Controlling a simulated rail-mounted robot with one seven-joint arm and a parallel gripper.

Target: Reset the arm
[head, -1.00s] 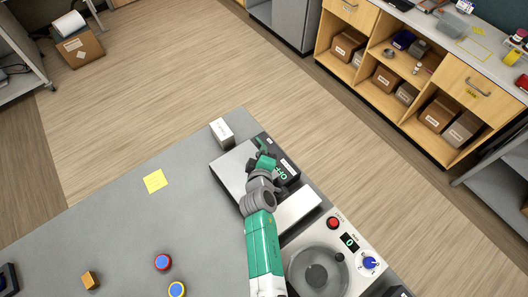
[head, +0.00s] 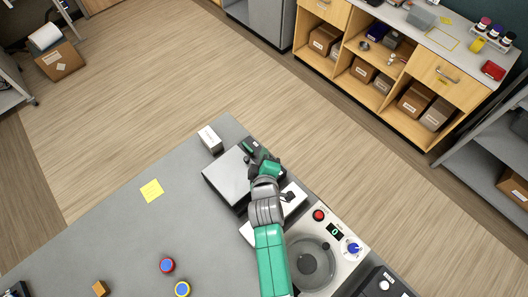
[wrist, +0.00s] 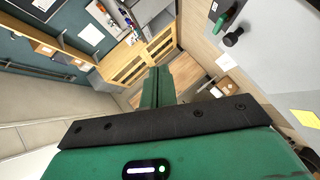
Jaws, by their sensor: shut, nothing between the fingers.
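My gripper (wrist: 157,88) shows in the wrist view as green fingers closed together, with nothing between them. It points out over the floor towards the wooden cabinets. In the head view my green and grey arm reaches up across the bench, and my gripper (head: 270,168) is small above the grey box device (head: 229,176); its fingertips cannot be made out there. My arm hides part of the device and its dark panel. A green lever with a black knob shows at the top right of the wrist view (wrist: 230,25), apart from my fingers.
Open floor lies beyond.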

